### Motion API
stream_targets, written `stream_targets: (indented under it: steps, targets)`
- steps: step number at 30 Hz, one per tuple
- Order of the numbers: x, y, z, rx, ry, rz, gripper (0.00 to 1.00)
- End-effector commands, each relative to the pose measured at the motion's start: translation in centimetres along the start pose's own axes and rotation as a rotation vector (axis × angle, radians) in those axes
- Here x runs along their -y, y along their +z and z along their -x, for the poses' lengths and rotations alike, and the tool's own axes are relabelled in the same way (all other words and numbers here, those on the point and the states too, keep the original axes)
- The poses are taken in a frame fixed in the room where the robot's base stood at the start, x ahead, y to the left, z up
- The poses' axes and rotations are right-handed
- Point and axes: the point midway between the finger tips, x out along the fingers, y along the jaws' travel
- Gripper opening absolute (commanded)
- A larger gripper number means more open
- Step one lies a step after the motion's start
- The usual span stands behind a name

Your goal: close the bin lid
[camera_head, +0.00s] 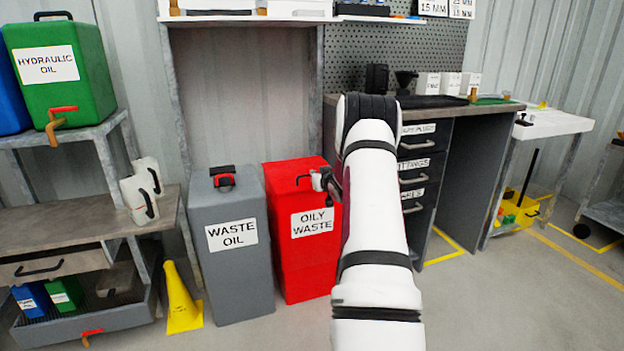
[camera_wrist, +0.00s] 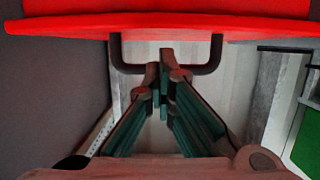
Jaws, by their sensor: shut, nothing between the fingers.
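The red bin (camera_head: 305,235) labelled "OILY WASTE" stands on the floor between the grey bin and the black workbench. Its red lid (camera_head: 290,170) looks about level in the head view, but my arm covers its right side, and I cannot tell whether it is fully down. My gripper (camera_head: 322,180) is at the upper front of this bin, shut and empty. In the wrist view the lid's red edge (camera_wrist: 165,22) spans the top, with a black U-shaped handle (camera_wrist: 208,68) at it. My fingertips (camera_wrist: 165,58) overlap the handle's crossbar in that view; contact is unclear.
The grey "WASTE OIL" bin (camera_head: 240,275) stands close on the left, with a yellow cone (camera_head: 180,305) beside it. The workbench (camera_head: 440,190) with drawers is close on the right. A shelf holds the green hydraulic oil container (camera_head: 65,80). Open floor lies in front.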

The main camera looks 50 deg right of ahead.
Motion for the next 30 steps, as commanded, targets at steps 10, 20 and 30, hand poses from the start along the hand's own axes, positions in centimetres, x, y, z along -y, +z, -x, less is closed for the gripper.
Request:
stream_targets:
  steps: [10, 20, 30]
  targets:
    - [0.3, 1.0, -0.1, 0.017, -0.003, -0.003, 0.0]
    - [0.1, 0.7, 2.4, 0.013, -0.001, -0.002, 0.0]
    - [-0.1, 0.2, 9.1, 0.004, 0.002, -0.001, 0.0]
